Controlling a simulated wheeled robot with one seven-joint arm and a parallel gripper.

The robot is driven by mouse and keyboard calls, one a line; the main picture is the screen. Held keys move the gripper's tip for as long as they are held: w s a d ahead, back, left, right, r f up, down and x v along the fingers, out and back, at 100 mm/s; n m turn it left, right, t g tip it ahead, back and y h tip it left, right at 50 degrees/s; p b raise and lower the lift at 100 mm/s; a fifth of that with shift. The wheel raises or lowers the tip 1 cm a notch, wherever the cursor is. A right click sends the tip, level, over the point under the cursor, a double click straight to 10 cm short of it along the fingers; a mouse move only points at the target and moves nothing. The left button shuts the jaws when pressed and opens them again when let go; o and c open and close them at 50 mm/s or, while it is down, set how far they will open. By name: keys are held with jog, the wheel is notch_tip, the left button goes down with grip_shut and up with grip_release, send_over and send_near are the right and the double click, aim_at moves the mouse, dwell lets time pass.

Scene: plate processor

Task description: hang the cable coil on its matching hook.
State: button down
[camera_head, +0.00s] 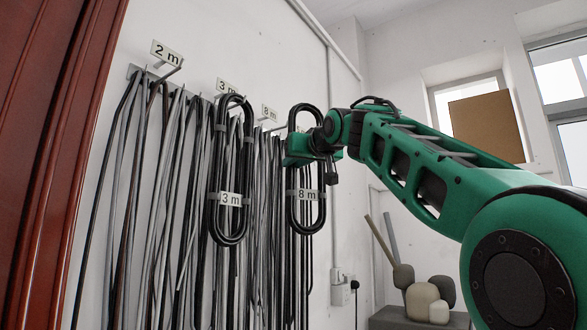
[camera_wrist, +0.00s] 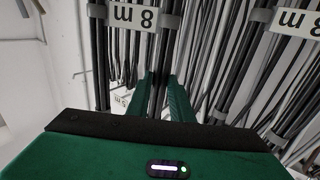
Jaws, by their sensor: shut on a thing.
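The black cable coil with an "8 m" tag (camera_head: 306,194) is upright in the head view, just right of the "8 m" sign (camera_head: 269,113) on the wall. My gripper (camera_head: 313,152) is shut on the coil's upper part. In the wrist view, black strands pass between its fingers (camera_wrist: 160,92), with the coil's upside-down "8 m" tag (camera_wrist: 134,18) above. The "8 m" hook (camera_head: 271,126) is only partly visible left of the coil. I cannot tell whether the coil touches it; a gap shows between them in the picture.
Another black coil, tagged "3 m" (camera_head: 231,199), hangs below the "3 m" sign (camera_head: 227,87). The "2 m" hook (camera_head: 167,72) is farther left. Loose grey and black cables (camera_head: 150,200) crowd the wall rack. Open air lies right of the held coil.

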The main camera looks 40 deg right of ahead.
jog(key=shift+w+a+f, duration=0.45)
jog(key=shift+w+a, duration=0.15)
jog(key=shift+w, duration=0.95)
jog(key=shift+w+a+f, duration=0.4)
jog(key=shift+w+a, duration=0.2)
jog(key=shift+w, duration=1)
jog(key=shift+w+a+f, duration=0.45)
jog(key=shift+w+a, duration=0.15)
jog(key=shift+w, duration=0.95)
jog(key=c, duration=1.5)
grip_release()
jog(key=shift+f, duration=0.15)
jog(key=v, duration=1)
jog(key=shift+s, duration=0.3)
